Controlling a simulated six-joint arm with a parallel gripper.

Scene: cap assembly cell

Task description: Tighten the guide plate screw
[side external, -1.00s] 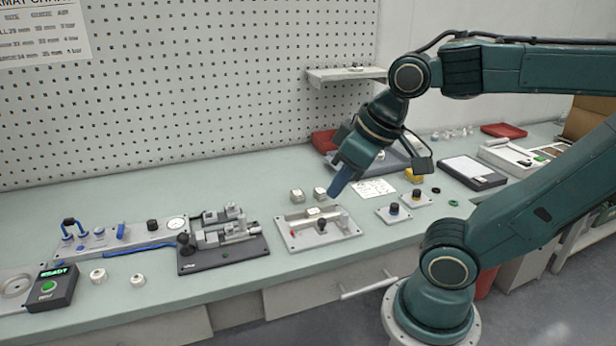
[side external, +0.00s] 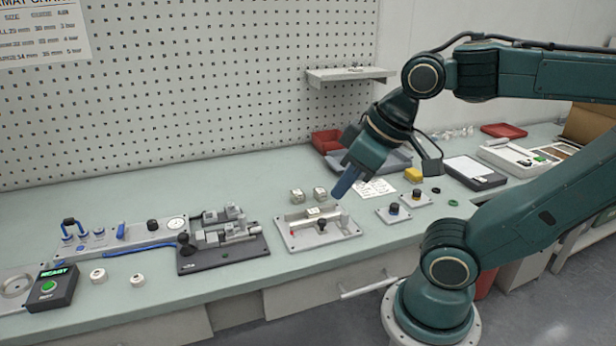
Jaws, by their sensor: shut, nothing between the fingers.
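A light grey plate fixture (side external: 344,234) lies on the bench near the middle, with a pale bar across it. A small dark knob (side external: 320,226) shows on its front side. I cannot tell for certain that this knob is the guide plate screw. My gripper (side external: 337,196) has blue fingers that point down and left. It is shut and empty, above the back right part of the fixture and apart from the knob. How far above the bar the fingertips are is hard to tell.
Two small pale blocks (side external: 297,196) stand behind the fixture. A dark base with grey clamps (side external: 222,256) lies to its left, and two small plates with knobs (side external: 393,215) to its right. A control box (side external: 52,288) with a green button sits far left.

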